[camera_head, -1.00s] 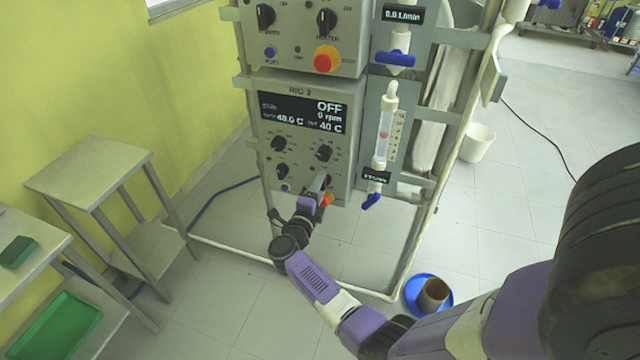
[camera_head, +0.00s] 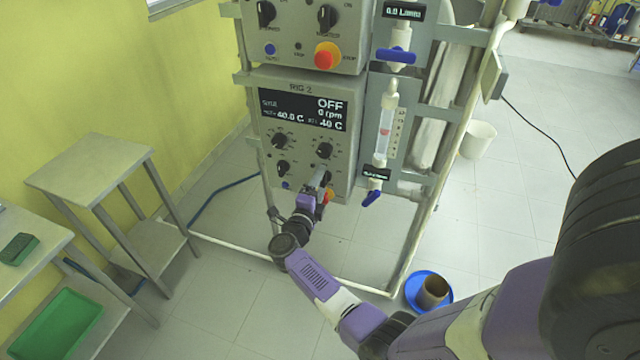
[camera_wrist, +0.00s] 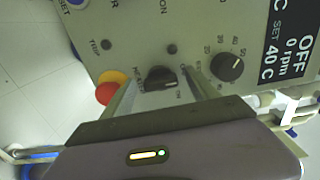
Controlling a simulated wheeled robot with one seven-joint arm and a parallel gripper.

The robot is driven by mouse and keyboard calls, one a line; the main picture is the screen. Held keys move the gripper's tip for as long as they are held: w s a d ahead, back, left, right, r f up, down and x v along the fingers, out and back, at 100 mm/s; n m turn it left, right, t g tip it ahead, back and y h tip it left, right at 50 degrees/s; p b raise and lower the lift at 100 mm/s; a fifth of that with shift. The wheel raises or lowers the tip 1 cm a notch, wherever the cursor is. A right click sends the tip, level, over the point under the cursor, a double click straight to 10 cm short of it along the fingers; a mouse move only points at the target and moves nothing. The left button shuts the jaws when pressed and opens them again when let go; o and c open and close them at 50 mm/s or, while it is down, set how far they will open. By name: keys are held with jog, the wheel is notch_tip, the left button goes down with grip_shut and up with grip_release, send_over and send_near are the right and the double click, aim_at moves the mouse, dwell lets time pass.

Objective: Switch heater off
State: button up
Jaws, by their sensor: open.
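The RIG 2 control box (camera_head: 258,150) is on the rack in the head view. Its display (camera_head: 305,110) reads OFF, 0 rpm, 40.0 C and a second 40 C value. In the wrist view a black knob (camera_wrist: 160,77) sits beside a partly hidden label that seems to read HEATER. My gripper (camera_wrist: 160,84) is open, with one finger on each side of this knob; I cannot tell if either finger touches it. In the head view my gripper (camera_head: 319,180) is at the lower right of the box and hides most of that knob.
A red and yellow stop button (camera_wrist: 109,90) is close beside the left finger in the wrist view. Another dial (camera_wrist: 227,67) is just right of the right finger. A blue valve handle (camera_head: 371,198) hangs right of the box.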

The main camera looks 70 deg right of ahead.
jog(key=a, duration=0.7)
jog(key=shift+s+a+b, duration=0.3)
jog(key=shift+a+b, duration=0.05)
jog(key=shift+b, duration=0.05)
